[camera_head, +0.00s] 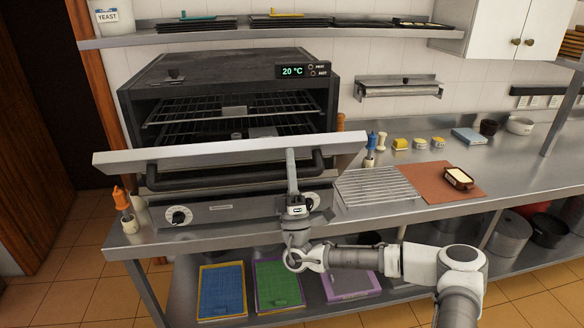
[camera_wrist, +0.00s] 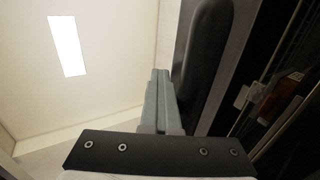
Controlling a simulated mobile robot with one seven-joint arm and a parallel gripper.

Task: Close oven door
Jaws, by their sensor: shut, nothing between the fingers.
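The oven (camera_head: 230,95) stands on the steel counter with its racks showing. Its door (camera_head: 230,152) is partly open, tilted out at the front, with its top edge facing me. A dark bar handle (camera_head: 236,178) runs across the door's outer face; in the wrist view the handle (camera_wrist: 205,60) rises close on the right. My gripper (camera_head: 290,155) is shut and empty, pointing up in front of the door's right part, near the handle's right end. In the wrist view the shut fingers (camera_wrist: 160,80) are just left of the handle; I cannot tell whether they touch it.
A wire rack (camera_head: 375,186) and a brown board (camera_head: 436,181) with a small dish lie on the counter to the right. An orange-topped bottle (camera_head: 123,205) stands at the counter's left. Coloured trays (camera_head: 278,287) lie on the shelf below.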

